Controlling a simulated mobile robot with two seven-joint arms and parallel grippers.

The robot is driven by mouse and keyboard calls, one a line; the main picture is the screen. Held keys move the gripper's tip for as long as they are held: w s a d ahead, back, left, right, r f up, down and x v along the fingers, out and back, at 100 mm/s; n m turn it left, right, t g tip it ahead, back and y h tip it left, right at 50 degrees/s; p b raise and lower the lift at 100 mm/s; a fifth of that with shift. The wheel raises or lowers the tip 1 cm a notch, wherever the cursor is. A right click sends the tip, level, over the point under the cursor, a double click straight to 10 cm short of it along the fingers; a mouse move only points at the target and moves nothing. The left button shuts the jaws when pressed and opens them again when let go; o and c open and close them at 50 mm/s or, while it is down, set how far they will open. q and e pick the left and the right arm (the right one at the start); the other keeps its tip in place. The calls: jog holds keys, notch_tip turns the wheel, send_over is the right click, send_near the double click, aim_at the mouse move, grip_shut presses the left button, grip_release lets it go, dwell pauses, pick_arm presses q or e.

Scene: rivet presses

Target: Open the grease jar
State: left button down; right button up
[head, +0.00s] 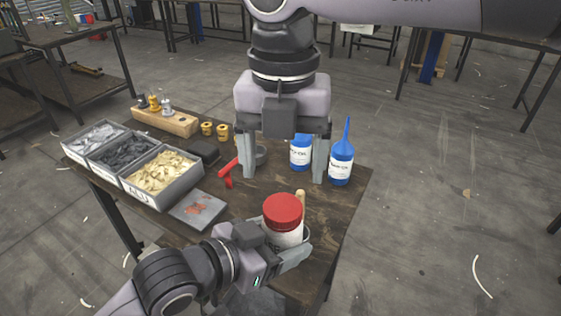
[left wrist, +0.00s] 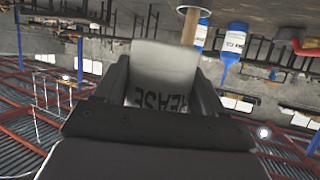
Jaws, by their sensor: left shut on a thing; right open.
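The grease jar (head: 284,232) is white with a red lid (head: 283,210), and the lid is on it. It stands upright near the front right part of the wooden table. My left gripper (head: 300,250) is shut on the jar's body from the front. In the left wrist view the white jar (left wrist: 165,68) with dark "GREASE" lettering fills the space between the fingers; its lid is not in sight there. My right gripper (head: 284,160) is open and empty, fingers pointing down, above the table behind the jar.
Two blue bottles (head: 340,165) (head: 300,152) stand at the right rear. A red-handled tool (head: 228,172), a grey plate (head: 198,210), bins of rivets (head: 160,172) and a wooden block (head: 165,122) lie to the left. A wooden handle (head: 301,199) shows just behind the jar.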

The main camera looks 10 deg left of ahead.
aim_at(283, 206)
notch_tip(283, 206, down, 7)
jog(key=shift+f, duration=0.1)
dwell(0.3)
jog(key=c, duration=1.1)
jog(key=n, duration=0.9)
jog(key=shift+n, duration=0.3)
